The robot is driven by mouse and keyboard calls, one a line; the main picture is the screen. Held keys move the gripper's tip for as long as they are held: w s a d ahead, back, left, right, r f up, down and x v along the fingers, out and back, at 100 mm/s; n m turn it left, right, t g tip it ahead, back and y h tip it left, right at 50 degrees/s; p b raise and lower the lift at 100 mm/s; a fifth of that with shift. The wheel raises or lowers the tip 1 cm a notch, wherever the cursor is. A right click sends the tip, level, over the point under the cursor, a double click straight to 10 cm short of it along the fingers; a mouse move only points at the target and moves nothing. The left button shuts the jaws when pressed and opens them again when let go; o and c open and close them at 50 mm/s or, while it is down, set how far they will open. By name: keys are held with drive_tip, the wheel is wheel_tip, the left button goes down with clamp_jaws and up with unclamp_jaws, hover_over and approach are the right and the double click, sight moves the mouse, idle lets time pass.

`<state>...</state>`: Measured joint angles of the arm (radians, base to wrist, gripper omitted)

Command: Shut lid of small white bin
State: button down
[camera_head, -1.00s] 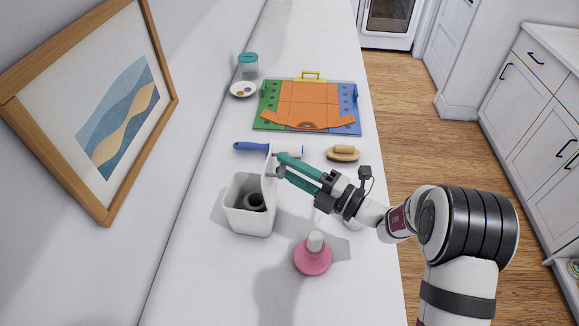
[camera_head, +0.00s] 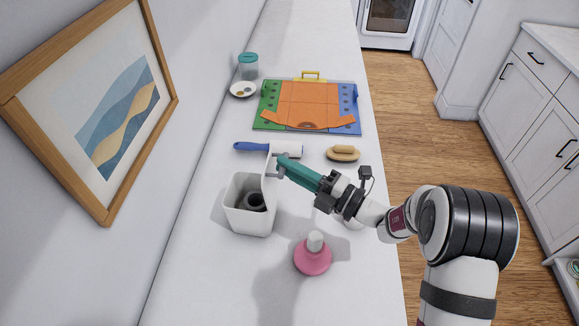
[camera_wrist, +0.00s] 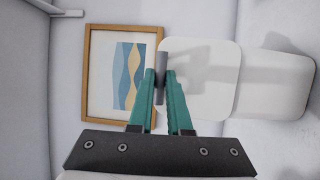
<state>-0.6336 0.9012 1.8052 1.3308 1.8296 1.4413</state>
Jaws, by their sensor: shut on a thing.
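The small white bin (camera_head: 240,220) stands on the white counter with a dark grey round thing inside it. Its lid (camera_head: 267,163) is open and stands roughly upright on the bin's right side, seen nearly edge-on. In the wrist view, the lid (camera_wrist: 205,80) is a pale rounded panel with the bin (camera_wrist: 285,85) to its right. My gripper (camera_head: 281,167) has teal fingers and is beside the lid's right face. In the wrist view, my gripper (camera_wrist: 161,82) is shut on a grey tab (camera_wrist: 161,68) at the lid's edge.
A blue-handled roller (camera_head: 262,148) and a tan brush (camera_head: 343,153) lie behind. A framed picture (camera_head: 120,110) hangs on the left wall.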

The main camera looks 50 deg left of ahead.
drive_tip(key=shift+s+a, duration=0.1)
idle(0.7)
drive_tip(key=shift+s+a+r+n+t+h, duration=0.25)
drive_tip(key=shift+s+a+h, duration=0.2)
drive_tip(key=shift+h, duration=0.15)
drive_tip(key=shift+s+a+r+n+t+h, duration=0.15)
drive_tip(key=shift+s+a+n+h, duration=0.2)
drive_tip(key=shift+h, duration=0.25)
drive_tip(key=s+a+f+n+t+h, duration=0.1)
drive_tip(key=s+a+f+t+h, duration=0.1)
drive_tip(key=s+a+f+h, duration=0.3)
drive_tip(key=shift+s+a+f+n+t, duration=0.4)
drive_tip(key=shift+s+a+f, duration=0.55)
drive_tip(key=shift+a, duration=1)
drive_tip(key=shift+s+r, duration=0.15)
drive_tip(key=c, duration=0.8)
unclamp_jaws()
drive_tip(key=shift+c, duration=0.2)
